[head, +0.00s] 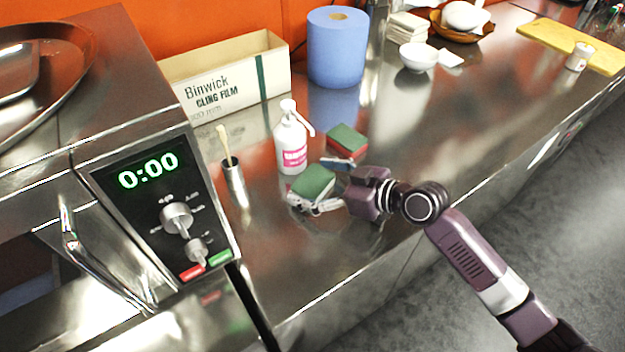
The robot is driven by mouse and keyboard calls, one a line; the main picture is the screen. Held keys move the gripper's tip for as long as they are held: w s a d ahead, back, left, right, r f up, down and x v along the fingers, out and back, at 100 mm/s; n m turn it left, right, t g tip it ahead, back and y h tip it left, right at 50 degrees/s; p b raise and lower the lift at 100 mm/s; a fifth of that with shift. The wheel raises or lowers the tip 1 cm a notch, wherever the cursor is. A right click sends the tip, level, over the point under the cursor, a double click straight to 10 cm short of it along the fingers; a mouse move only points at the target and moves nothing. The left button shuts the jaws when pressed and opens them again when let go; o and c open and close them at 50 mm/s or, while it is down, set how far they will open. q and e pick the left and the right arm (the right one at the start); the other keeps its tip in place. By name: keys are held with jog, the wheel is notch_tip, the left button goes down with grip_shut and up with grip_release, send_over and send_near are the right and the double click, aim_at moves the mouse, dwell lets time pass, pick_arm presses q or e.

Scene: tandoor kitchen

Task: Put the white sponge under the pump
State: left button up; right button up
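A white pump bottle (291,143) with a pink label stands upright on the steel counter. In front of it is a sponge with a green top (315,180); its low side looks pale, so I take it for the white sponge. My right gripper (330,186) reaches in from the right, fingers spread, one on the near side of this sponge and one on its far side. The far finger looks slightly apart from it. I cannot tell whether the sponge touches the counter. A second sponge, green and red (347,140), lies behind the gripper. My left gripper is not in view.
A metal cup with a brush (235,183) stands left of the bottle, beside the oven control panel (160,200). A cling film box (225,80) and blue paper roll (337,47) stand behind. A white bowl (418,57) is farther back.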

jog(key=shift+r, duration=0.25)
jog(key=shift+s+d, duration=0.15)
jog(key=shift+d, duration=0.15)
jog(key=b+v, duration=0.1)
jog(key=v, duration=0.9)
jog(key=shift+s+d+b, duration=0.1)
jog(key=shift+b, duration=0.3)
jog(key=shift+s+d+r, duration=0.25)
jog(key=shift+s+d, duration=0.1)
jog(key=shift+d, duration=0.05)
